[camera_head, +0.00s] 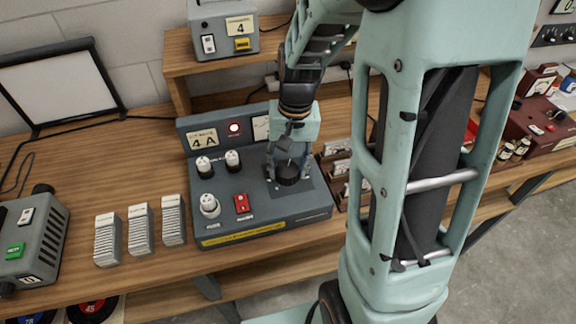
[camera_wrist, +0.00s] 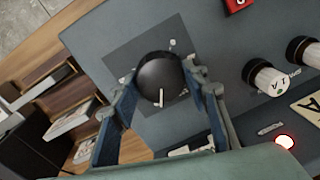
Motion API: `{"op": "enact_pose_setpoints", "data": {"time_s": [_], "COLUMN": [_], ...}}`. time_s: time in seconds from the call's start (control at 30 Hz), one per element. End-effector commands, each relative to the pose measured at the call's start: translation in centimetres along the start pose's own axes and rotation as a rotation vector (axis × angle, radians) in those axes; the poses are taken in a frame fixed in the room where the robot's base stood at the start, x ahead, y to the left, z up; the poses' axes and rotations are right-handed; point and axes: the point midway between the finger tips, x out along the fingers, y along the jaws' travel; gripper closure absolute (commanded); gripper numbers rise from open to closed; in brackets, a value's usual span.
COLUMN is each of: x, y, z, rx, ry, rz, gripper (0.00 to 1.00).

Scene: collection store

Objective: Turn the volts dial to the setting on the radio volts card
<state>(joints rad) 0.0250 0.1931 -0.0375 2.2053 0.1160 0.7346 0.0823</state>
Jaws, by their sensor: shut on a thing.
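A large round black dial (camera_head: 288,174) sits on the right of the grey console (camera_head: 262,203). It also shows in the wrist view (camera_wrist: 158,72), with a white pointer mark on its lower part. My gripper (camera_head: 287,170) points down over the dial and is shut on it, with one finger at each side. The label and scale around the dial are too small or hidden to read. A card marked "4 A" (camera_head: 203,138) stands on the console's upright back. I cannot make out which card is the radio volts card.
The console also bears two black-and-white knobs (camera_head: 204,166), a white knob (camera_head: 210,206), a red switch (camera_head: 242,203) and a lit red lamp (camera_head: 234,128). Card stacks (camera_head: 140,229) stand to its left. A wooden card rack (camera_head: 336,165) stands close on its right.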

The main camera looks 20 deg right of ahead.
Motion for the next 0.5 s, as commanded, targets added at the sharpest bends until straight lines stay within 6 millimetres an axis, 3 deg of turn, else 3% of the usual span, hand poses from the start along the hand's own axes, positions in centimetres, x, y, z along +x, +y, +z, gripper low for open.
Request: {"op": "enact_pose_setpoints", "data": {"time_s": [0.5], "x": [-0.17], "y": [-0.09], "z": [0.11], "rx": [0.485], "ry": [0.035], "rz": [0.000], "gripper": [0.83]}}
